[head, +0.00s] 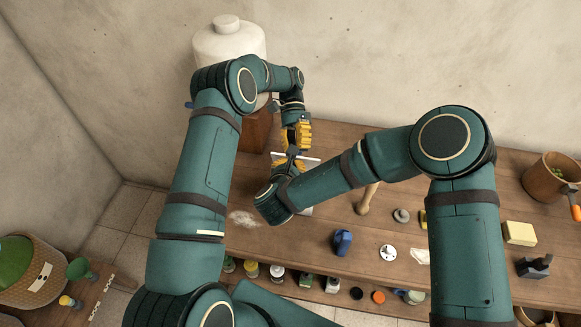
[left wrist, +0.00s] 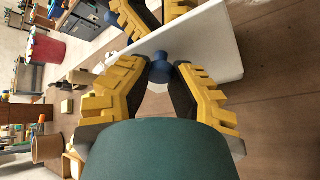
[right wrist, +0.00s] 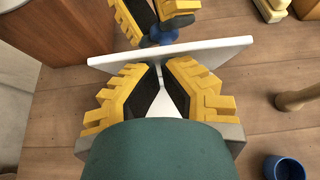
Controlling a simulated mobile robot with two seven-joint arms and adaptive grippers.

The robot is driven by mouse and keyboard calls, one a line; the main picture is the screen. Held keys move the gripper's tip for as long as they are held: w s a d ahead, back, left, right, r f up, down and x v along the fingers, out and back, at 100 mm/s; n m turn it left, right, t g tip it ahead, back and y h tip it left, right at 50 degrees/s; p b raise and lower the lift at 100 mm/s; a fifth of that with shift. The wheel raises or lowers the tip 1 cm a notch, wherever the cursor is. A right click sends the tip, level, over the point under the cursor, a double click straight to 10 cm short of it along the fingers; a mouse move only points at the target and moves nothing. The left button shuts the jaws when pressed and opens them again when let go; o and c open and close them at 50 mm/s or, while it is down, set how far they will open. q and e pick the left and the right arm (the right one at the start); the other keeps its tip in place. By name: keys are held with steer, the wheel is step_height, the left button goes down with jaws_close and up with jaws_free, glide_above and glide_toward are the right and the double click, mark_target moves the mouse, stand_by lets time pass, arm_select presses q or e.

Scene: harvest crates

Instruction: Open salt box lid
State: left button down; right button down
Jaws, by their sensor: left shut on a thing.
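The salt box is white, and only parts of it show between my grippers. A white panel with a blue knob (left wrist: 160,68), which I take to be its lid, shows in the left wrist view (left wrist: 215,48) and nearly edge-on in the right wrist view (right wrist: 210,52). My left gripper (left wrist: 167,66) is shut on the knob. My right gripper (right wrist: 161,66) is on the panel's other side, its fingers close around a narrow white piece (right wrist: 172,98); whether it grips this is unclear. In the head view my right arm hides most of the box.
The wooden table (head: 330,262) holds a blue item (head: 342,241), a wooden pestle-like tool (head: 367,197) and small pieces to the right. A white lidded jar (head: 228,42) stands behind. White grains (head: 243,218) lie left of my right wrist.

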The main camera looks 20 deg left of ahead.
arm_select(q)
steer(key=c, duration=0.7)
jaws_free()
steer(key=shift+d+f, duration=0.15)
steer(key=shift+f, duration=0.05)
steer(key=shift+r, duration=0.1)
arm_select(e)
steer(key=shift+w+r, duration=0.1)
steer(key=shift+w, duration=0.2)
arm_select(q)
step_height(320, 180, up, 10)
arm_select(e)
steer(key=v, duration=1.2)
steer(key=shift+s, duration=0.15)
arm_select(q)
steer(key=shift+s, duration=0.15)
arm_select(e)
steer(key=shift+s, duration=0.1)
